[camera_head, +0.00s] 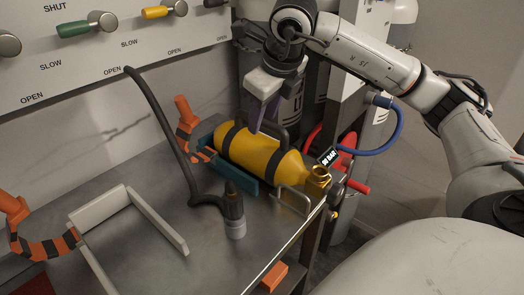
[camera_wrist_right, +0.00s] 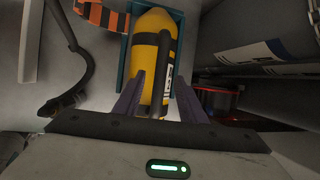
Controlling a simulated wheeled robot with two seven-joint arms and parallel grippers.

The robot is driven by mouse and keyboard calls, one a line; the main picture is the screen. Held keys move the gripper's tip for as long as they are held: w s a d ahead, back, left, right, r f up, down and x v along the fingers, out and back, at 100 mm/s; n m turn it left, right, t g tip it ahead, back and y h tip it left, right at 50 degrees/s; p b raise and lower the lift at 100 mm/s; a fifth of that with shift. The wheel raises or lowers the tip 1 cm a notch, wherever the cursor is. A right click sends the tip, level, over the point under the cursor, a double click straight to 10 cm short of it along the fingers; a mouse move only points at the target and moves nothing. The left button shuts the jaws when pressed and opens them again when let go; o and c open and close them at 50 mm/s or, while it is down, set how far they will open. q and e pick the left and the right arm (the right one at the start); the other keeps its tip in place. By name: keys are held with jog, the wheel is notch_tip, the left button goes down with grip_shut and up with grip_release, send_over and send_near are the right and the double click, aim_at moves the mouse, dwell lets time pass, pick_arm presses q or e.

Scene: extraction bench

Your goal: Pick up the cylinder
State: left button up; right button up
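The yellow cylinder (camera_head: 258,154) lies on its side in a teal cradle (camera_head: 238,184) on the bench. It has black bands, a dark carry handle (camera_head: 279,136) on top and a brass valve end (camera_head: 318,177) pointing right. My right gripper (camera_head: 260,122) is over the cylinder near the handle, pointing down. In the right wrist view its two purple fingers (camera_wrist_right: 160,82) are spread apart, with the cylinder (camera_wrist_right: 153,62) and the dark handle (camera_wrist_right: 164,70) showing between them. I cannot tell whether the fingers touch anything. My left gripper is not in view.
A black hose (camera_head: 166,125) with a nozzle (camera_head: 234,210) stands in front of the cylinder. A grey bracket frame (camera_head: 152,217) sits at left. Red and blue hoses (camera_head: 390,140) hang at right, beyond the bench edge.

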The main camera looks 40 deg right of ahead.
jog(key=shift+f, duration=0.2)
dwell(0.5)
grip_shut()
jog(key=shift+a+f, duration=0.1)
dwell(1.0)
jog(key=shift+w+r, duration=0.1)
jog(key=shift+r, duration=0.2)
